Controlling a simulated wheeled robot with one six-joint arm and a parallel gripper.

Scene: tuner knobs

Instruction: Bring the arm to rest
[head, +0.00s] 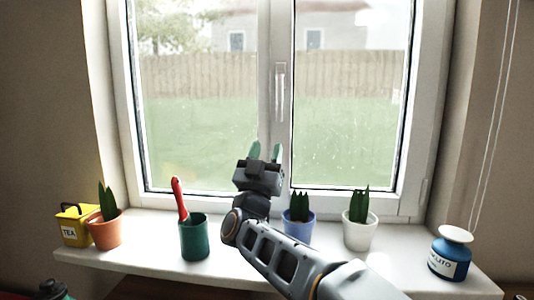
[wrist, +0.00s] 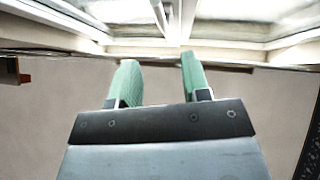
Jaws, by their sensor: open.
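My gripper (head: 265,151) is raised in front of the window, above the sill, with its green-tipped fingers pointing up. The fingers stand apart with nothing between them. The wrist view also shows my open gripper (wrist: 160,80), with bare wall and the window frame beyond the fingertips. My arm reaches up from the lower right and hides part of the sill.
The window (head: 275,100) is behind.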

